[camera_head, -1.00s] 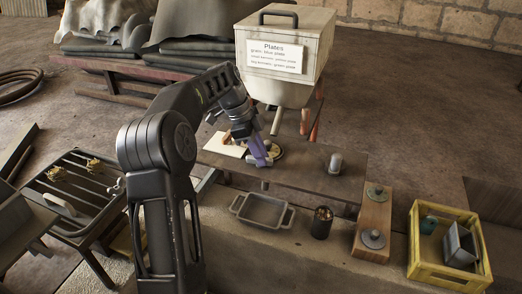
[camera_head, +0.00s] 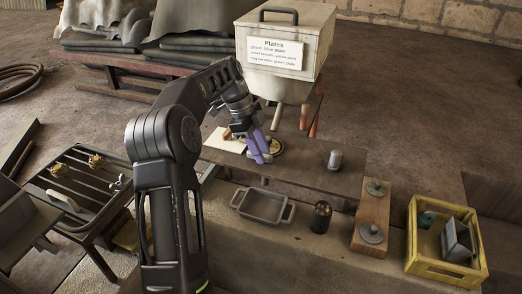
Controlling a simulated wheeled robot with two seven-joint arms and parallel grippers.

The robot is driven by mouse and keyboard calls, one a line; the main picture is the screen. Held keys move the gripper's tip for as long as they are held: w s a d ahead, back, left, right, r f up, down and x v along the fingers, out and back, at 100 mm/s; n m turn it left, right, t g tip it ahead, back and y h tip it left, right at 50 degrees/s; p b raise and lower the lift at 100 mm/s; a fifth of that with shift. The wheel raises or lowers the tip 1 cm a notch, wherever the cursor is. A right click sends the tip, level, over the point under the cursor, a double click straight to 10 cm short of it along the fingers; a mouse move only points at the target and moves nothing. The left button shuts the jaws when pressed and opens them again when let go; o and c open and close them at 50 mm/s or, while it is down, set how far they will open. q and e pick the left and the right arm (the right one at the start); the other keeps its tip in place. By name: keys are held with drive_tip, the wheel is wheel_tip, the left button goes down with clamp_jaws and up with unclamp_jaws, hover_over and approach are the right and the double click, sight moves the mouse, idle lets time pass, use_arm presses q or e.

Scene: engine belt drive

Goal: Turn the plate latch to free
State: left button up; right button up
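My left gripper (camera_head: 262,156), with purple fingers, points down at a round, pale-centred, dark-rimmed disc (camera_head: 277,146) on the bench below the hopper. The fingers sit close together at the disc's left side and cover part of it. I cannot tell whether they touch or grip anything. The plate latch is not clearly distinguishable; it may be hidden by the fingers. The pale hopper box (camera_head: 312,30) bears a "Plates" sign (camera_head: 274,52). My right gripper is not in view.
A grey metal cylinder (camera_head: 335,160) stands on the bench (camera_head: 310,174). In front are a grey two-handled tray (camera_head: 263,207), a dark can (camera_head: 321,217), a wooden block with round weights (camera_head: 371,213) and a yellow crate (camera_head: 445,262). Red-handled levers (camera_head: 314,118) stand behind the disc.

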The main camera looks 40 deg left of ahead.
use_arm(q)
drive_tip(key=shift+o, duration=0.7)
drive_tip(key=shift+f, duration=0.1)
